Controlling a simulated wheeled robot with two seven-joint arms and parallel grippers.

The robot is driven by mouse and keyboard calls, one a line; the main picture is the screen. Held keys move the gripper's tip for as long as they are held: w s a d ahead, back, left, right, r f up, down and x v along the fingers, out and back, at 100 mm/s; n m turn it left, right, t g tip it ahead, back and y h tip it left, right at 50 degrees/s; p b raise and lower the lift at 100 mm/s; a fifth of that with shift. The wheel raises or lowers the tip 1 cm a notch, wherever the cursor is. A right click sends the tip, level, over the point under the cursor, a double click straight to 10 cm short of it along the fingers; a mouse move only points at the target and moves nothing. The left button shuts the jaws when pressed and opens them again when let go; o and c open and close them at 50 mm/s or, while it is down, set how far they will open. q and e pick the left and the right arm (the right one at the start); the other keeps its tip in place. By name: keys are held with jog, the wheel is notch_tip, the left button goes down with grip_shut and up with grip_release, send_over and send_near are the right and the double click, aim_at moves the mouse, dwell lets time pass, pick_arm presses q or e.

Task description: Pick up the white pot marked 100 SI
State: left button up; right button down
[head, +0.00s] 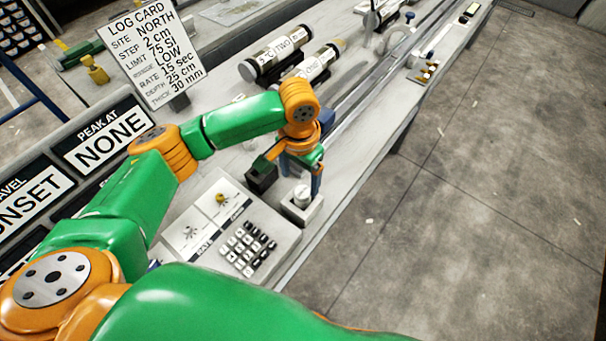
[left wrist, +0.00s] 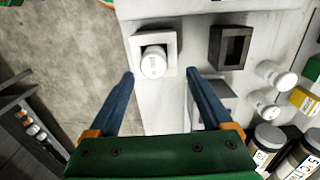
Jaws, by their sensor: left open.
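A white pot (head: 302,196) stands in a square white holder (head: 300,212) near the bench's front edge. In the left wrist view the pot (left wrist: 153,63) sits in its holder (left wrist: 170,40), with a small dark marking too blurred to read. My left gripper (head: 300,182) is open just behind the pot in the head view, fingers pointing down. In the left wrist view its fingertips (left wrist: 160,73) spread either side of the pot's near end, with nothing held between them. My right gripper is not in view.
A black open box (head: 262,180) stands beside the holder. A keypad panel (head: 248,245) lies in front. Core tubes (head: 280,55) and a log card (head: 152,52) are farther back. In the left wrist view, more white pots (left wrist: 275,75) stand at right. Open floor lies beyond the bench edge.

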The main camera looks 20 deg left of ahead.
aim_at(302, 192)
pick_arm(q)
jog(key=f, duration=0.3)
jog(key=s+d+f+p, duration=0.1)
jog(key=f, duration=0.1)
jog(key=shift+s, duration=0.1)
jog(key=shift+a+f, duration=0.1)
jog(key=shift+f, duration=0.2)
jog(key=shift+w, duration=0.3)
jog(key=shift+c, duration=0.7)
jog(key=shift+s, duration=0.1)
jog(key=c, duration=1.1)
grip_shut()
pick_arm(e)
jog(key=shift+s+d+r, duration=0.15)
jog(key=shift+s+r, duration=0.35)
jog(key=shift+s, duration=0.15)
